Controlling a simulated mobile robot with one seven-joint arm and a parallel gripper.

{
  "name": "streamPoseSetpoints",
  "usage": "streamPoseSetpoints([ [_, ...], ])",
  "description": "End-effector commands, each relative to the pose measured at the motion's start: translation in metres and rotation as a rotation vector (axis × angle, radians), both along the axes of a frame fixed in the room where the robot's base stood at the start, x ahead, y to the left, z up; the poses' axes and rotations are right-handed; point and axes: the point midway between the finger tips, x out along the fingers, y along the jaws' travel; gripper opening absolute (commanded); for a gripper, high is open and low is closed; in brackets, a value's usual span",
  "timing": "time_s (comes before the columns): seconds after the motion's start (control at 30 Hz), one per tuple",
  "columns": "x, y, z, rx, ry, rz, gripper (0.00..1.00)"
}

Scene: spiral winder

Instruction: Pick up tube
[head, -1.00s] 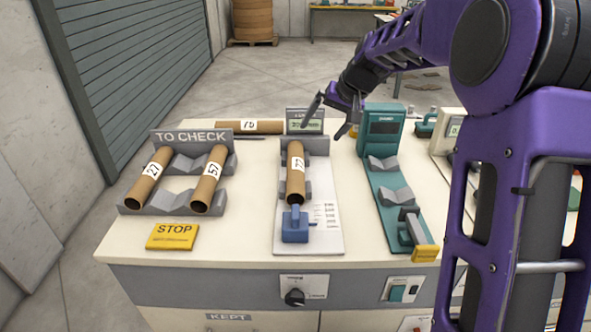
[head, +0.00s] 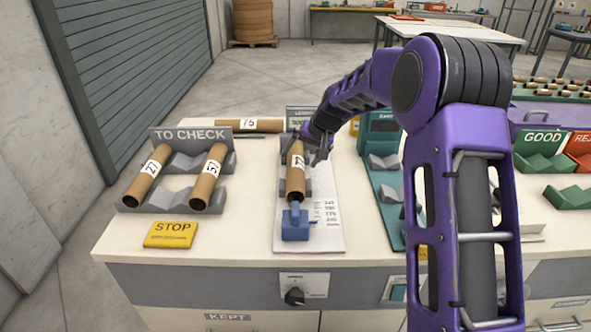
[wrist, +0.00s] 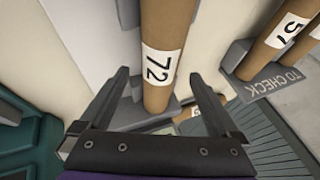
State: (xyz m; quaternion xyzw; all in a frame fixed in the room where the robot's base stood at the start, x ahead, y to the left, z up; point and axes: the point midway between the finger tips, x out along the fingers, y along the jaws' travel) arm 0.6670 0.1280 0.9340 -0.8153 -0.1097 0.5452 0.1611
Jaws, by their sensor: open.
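A brown cardboard tube with a white label (head: 295,178) lies in the grey cradle of the middle fixture, behind a blue clamp block (head: 295,222). In the wrist view its label reads 72 and the tube (wrist: 167,25) runs between my two fingers. My gripper (head: 311,150) is open at the far half of this tube, one finger on each side in the picture. I cannot tell whether the fingers touch it. Tubes 27 (head: 147,178) and 57 (head: 209,178) rest in the TO CHECK rack (head: 176,203). Tube 75 (head: 235,125) lies crosswise at the back.
A yellow STOP plate (head: 171,235) lies at the front left. A teal gauge (head: 383,139) stands right of the fixture, partly behind my arm. Green GOOD (head: 541,152) and red REJECT holders stand at the right. Bench space between rack and fixture is clear.

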Motion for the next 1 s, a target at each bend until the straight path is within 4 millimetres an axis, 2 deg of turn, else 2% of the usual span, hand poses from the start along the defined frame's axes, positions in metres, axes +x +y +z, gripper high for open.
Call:
streamPoseSetpoints([
  [0.03,0.002,0.004,-0.011,0.000,0.004,0.002,0.97],
  [0.13,0.008,0.008,-0.021,0.000,0.002,0.001,0.97],
  [0.4,0.010,0.009,-0.023,0.000,-0.001,0.000,0.95],
  [0.9,0.009,0.009,-0.023,0.000,0.000,0.000,0.05],
  [1.0,0.009,0.009,-0.022,0.000,0.000,0.000,0.04],
])
